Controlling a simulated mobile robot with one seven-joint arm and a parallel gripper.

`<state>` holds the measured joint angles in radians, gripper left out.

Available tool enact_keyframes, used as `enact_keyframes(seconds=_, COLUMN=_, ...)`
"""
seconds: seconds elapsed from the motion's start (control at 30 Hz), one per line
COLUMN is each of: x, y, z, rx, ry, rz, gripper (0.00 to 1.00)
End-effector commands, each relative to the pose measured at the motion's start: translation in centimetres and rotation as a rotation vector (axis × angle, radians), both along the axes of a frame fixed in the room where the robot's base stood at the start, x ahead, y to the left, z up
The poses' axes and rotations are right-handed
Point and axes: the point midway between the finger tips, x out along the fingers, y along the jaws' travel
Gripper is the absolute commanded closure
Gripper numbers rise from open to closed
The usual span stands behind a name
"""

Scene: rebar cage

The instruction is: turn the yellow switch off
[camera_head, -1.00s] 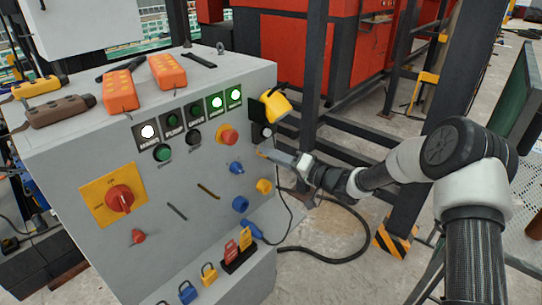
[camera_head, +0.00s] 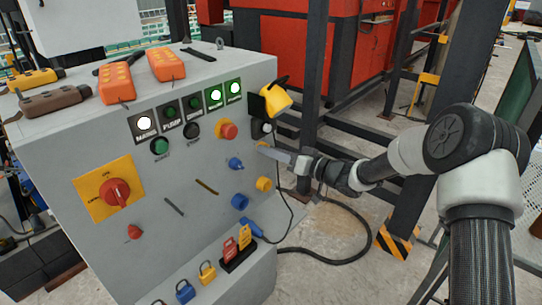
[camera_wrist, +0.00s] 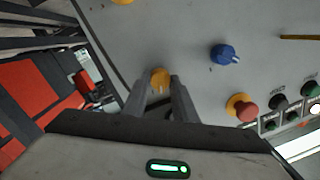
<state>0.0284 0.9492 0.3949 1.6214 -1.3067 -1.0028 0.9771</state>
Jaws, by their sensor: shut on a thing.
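The yellow switch (camera_head: 262,144) is a small knob near the right edge of the grey panel, mostly hidden by my gripper in the head view. In the wrist view the yellow switch (camera_wrist: 160,76) shows between my two fingertips. My gripper (camera_head: 268,150) reaches in from the right and is shut on it; the gripper also shows in the wrist view (camera_wrist: 160,88). Which way the switch is turned is hard to tell.
A blue knob (camera_head: 236,163) is left of the switch, with another yellow knob (camera_head: 263,184) below. A red button (camera_head: 228,131) sits above left. A black cable runs below.

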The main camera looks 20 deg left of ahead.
Motion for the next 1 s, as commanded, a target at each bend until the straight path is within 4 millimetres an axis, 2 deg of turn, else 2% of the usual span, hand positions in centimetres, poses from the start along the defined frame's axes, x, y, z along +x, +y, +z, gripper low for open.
enact_keyframes(seconds=1.0, x=-0.11, y=-0.01, z=-0.26, rx=-0.355, ry=-0.856, rz=0.001, gripper=0.97)
